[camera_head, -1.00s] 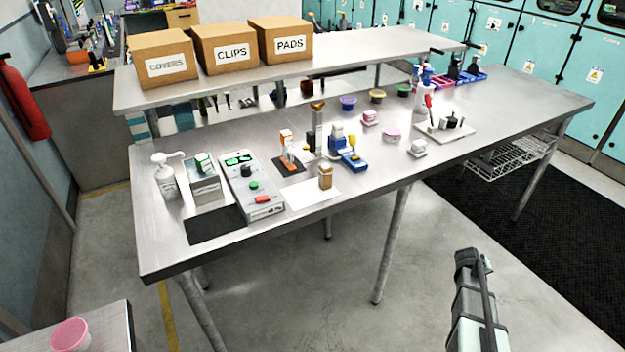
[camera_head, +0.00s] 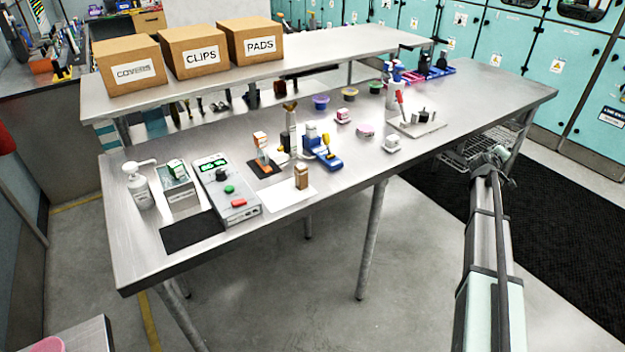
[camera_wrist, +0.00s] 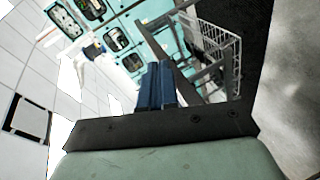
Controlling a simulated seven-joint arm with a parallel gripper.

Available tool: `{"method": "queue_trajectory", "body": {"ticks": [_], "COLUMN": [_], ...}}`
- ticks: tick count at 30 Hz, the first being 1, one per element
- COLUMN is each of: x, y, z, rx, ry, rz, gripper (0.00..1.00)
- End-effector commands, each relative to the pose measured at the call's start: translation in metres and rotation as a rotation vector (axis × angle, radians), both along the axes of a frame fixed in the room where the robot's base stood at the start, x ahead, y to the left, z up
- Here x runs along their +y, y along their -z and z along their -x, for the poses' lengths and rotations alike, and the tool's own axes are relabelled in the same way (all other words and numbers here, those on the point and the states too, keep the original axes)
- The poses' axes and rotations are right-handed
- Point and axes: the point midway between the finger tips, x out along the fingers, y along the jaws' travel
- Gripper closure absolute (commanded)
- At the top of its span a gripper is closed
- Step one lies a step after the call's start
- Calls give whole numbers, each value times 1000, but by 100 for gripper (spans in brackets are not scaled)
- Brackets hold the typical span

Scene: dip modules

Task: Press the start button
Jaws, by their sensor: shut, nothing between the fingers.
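A grey control box (camera_head: 226,192) stands on the near left part of the metal table in the head view. On its top are a green display (camera_head: 213,165), a black knob (camera_head: 222,177), a round green button (camera_head: 229,189) and a red button (camera_head: 238,203). No start label is readable at this size. My gripper (camera_wrist: 157,80) shows in the wrist view with its dark blue fingers together and nothing between them. It is well away from the box; my arm rises at the right of the head view, off the table's front edge.
A pump bottle (camera_head: 139,185), an open box (camera_head: 176,188) and a black mat (camera_head: 191,231) lie left of the control box. A small brown block (camera_head: 301,176) is to its right. A raised shelf (camera_head: 250,74) with cardboard boxes overhangs the back. Floor in front is clear.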

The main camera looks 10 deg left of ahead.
Motion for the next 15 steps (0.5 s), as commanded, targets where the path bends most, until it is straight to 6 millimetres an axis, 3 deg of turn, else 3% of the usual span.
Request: {"method": "queue_trajectory", "body": {"ticks": [3, 6, 9, 15], "x": [15, 43, 80, 159], "y": [-44, -72, -89, -102], "z": [-20, -31, -37, -38], "rx": [-41, -68, -84, -94], "ry": [-20, -28, -30, -19], "rz": [35, 37, 14, -63], "gripper": [100, 100, 100, 100]}}
